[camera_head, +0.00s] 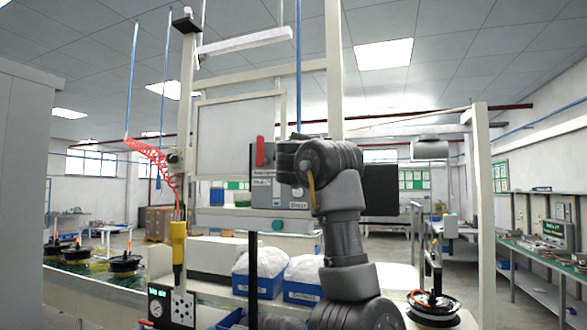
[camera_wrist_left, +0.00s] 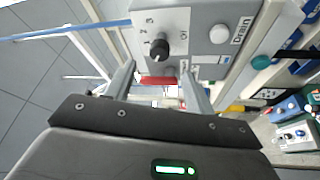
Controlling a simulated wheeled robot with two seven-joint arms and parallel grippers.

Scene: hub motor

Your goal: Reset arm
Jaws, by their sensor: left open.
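A grey control box (camera_head: 275,180) stands straight ahead in the head view, with a red handle (camera_head: 260,151) at its upper left. My dark left arm rises in front of it and covers part of it; the gripper itself is hidden there behind the wrist. In the left wrist view my left gripper (camera_wrist_left: 158,72) is open, its two fingers pointing at the box (camera_wrist_left: 205,18). My right gripper is not in view.
Blue bins (camera_head: 302,292) with white contents stand below the box. A yellow tool (camera_head: 178,245) hangs from a red coiled hose at left. Hub motors (camera_head: 125,264) sit on the left bench, and another (camera_head: 433,305) at lower right. Frame posts (camera_head: 482,200) flank the station.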

